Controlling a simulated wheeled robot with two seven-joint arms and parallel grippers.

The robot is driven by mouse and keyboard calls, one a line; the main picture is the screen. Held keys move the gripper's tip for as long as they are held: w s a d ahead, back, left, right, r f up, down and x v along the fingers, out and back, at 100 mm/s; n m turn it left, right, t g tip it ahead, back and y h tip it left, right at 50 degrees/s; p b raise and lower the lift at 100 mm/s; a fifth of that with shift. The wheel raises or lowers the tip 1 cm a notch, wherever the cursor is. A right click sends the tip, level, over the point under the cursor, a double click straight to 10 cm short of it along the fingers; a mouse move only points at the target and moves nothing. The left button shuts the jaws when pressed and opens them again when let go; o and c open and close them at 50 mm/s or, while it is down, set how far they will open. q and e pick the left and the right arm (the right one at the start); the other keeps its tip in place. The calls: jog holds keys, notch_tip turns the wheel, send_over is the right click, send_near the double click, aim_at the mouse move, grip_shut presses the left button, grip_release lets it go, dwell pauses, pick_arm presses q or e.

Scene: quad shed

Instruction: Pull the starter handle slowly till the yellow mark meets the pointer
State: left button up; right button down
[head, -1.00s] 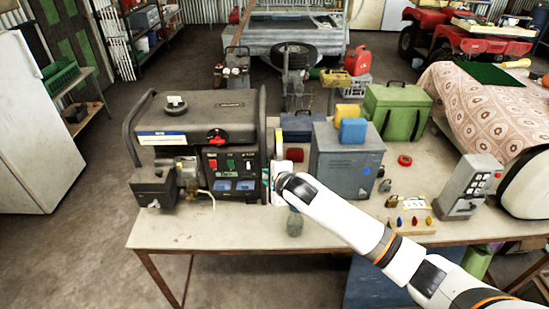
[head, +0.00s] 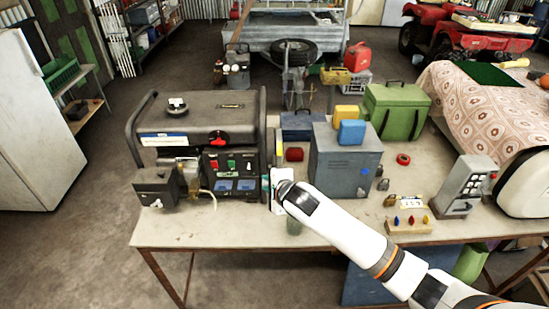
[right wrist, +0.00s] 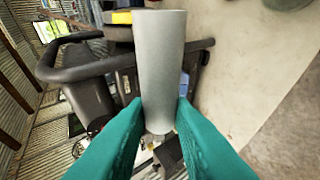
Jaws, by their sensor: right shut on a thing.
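The generator (head: 205,125) stands on the bench with its control panel facing me. My right gripper (head: 279,190) is at its right side, near the front bench edge; its jaws are small and partly hidden by my wrist there. In the right wrist view, the teal fingers (right wrist: 158,118) are shut on a pale grey cylinder (right wrist: 163,60), which looks like the starter handle. A yellow-edged round part (right wrist: 121,17) shows behind the cylinder's top, partly hidden. I cannot make out the yellow mark or the pointer for certain. My left gripper is not in view.
A grey metal cabinet (head: 345,165) stands close right of my gripper. The bench's front left is clear.

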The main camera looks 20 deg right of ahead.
jog(key=s, duration=0.1)
jog(key=s+p, duration=0.1)
jog(key=s+a+p, duration=0.1)
jog(key=shift+s+r, duration=0.15)
jog(key=shift+r, duration=0.15)
dwell(0.5)
jog(key=shift+s+a+r+p, duration=0.1)
jog(key=shift+s+a+p, duration=0.05)
jog(key=shift+s+p, duration=0.25)
jog(key=shift+w, duration=0.15)
